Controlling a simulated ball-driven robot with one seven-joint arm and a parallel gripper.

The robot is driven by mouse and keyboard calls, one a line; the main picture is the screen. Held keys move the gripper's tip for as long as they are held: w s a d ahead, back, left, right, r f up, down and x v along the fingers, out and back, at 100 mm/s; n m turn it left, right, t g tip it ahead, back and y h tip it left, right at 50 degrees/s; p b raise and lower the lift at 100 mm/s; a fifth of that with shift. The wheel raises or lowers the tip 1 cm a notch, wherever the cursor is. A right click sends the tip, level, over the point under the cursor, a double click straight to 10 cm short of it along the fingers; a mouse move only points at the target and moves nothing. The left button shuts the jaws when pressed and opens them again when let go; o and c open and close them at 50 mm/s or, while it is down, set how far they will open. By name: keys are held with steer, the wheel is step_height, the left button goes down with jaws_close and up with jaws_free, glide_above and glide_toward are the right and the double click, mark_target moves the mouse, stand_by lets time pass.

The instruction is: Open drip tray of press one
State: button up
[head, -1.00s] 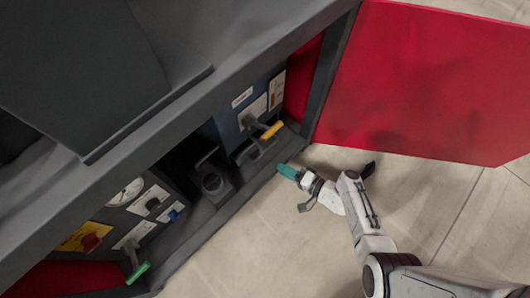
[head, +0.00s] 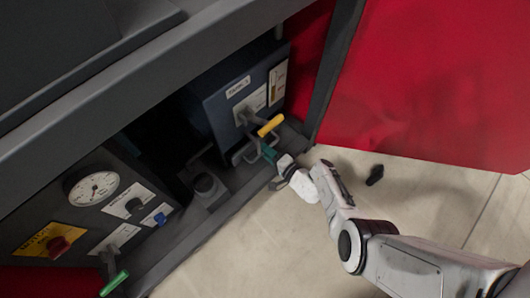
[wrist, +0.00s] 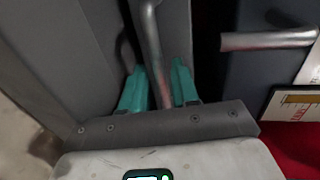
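The blue-grey unit (head: 215,115) at the right end of the cabinet opening has a small label that I cannot read surely; it may be press one. A metal loop handle (head: 238,157) shows low at its front, likely the drip tray's handle. My gripper (head: 268,153) is at this handle, with teal fingers. In the wrist view, a metal bar (wrist: 152,45) passes between the fingertips (wrist: 159,75), with narrow gaps seeming to show beside it. The fingers look open around the bar. The tray body is not clearly visible.
A yellow-gripped lever (head: 270,125) is just above my gripper; its metal rod (wrist: 265,40) shows in the wrist view. A red door (head: 430,80) stands open at right. A gauge panel (head: 92,188) and green-gripped lever (head: 114,284) are at left. Floor in front is mostly clear.

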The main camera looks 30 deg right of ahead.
steer(key=shift+w+a+f, duration=0.15)
steer(key=shift+w+a, duration=0.05)
steer(key=shift+w, duration=0.3)
jaws_close()
